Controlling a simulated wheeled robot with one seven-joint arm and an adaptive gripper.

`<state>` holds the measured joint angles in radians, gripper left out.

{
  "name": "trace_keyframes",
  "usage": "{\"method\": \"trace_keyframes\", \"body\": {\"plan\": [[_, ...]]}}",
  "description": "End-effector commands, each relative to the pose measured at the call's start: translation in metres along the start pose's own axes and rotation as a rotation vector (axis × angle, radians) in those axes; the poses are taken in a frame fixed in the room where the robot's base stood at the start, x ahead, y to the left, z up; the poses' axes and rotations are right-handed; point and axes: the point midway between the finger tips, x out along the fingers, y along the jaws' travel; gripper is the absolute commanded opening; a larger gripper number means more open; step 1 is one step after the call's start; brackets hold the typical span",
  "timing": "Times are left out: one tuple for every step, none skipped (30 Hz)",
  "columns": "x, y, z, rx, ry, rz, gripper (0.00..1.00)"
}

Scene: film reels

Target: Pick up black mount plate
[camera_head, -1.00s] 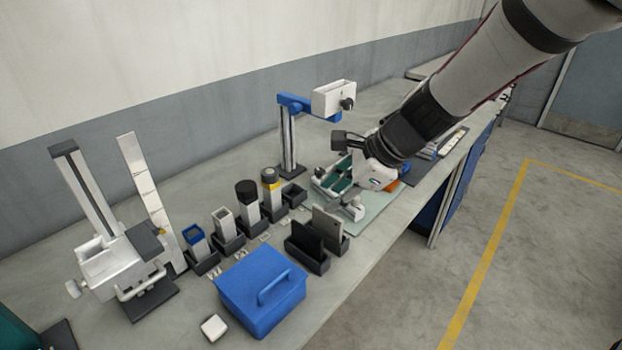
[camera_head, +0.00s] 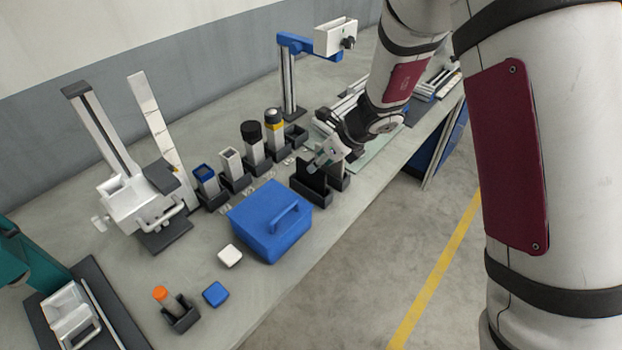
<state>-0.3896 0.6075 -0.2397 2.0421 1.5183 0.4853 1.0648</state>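The black mount plate (camera_head: 307,178) stands upright in a dark slotted holder on the bench, behind and right of the blue box. A second holder with a grey plate (camera_head: 337,178) stands right beside it, partly hidden by my gripper. My gripper (camera_head: 318,162) is just above these plates, its fingertips pointing down and left close to the top of the black plate. The view is too small to show whether it touches the plate or how far apart the fingers are.
A blue lidded box (camera_head: 268,222) with a handle stands in front of the holders. A row of holders with upright blocks (camera_head: 230,165) is to the left. A blue-armed stand (camera_head: 290,75) rises behind. White (camera_head: 229,255) and blue (camera_head: 215,293) caps lie at the front.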

Motion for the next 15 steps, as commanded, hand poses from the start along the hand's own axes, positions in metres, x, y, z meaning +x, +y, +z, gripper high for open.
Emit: {"method": "trace_keyframes", "body": {"plan": [[0.003,0.0,0.0,0.0,0.0,0.0,0.34],[0.004,0.0,0.0,0.0,0.0,0.0,0.34],[0.006,0.0,0.0,-0.001,0.001,0.0,0.34],[0.007,0.001,0.0,-0.001,0.001,0.001,0.34],[0.01,0.001,0.0,0.0,0.002,0.001,0.34],[0.014,0.002,0.0,0.0,0.001,0.001,0.34],[0.017,0.002,0.0,-0.001,0.002,0.001,0.34],[0.022,0.003,0.0,-0.001,0.003,0.001,0.34],[0.027,0.004,0.001,-0.001,0.003,0.001,0.34],[0.031,0.004,0.001,-0.001,0.003,0.002,0.34],[0.035,0.004,0.001,-0.002,0.002,0.001,0.34],[0.04,0.004,0.001,-0.002,0.002,0.001,0.34],[0.044,0.004,0.001,-0.001,0.002,0.001,0.34],[0.047,0.003,0.001,0.0,0.001,0.0,0.34],[0.05,0.003,0.002,-0.001,0.001,0.0,0.34]]}}
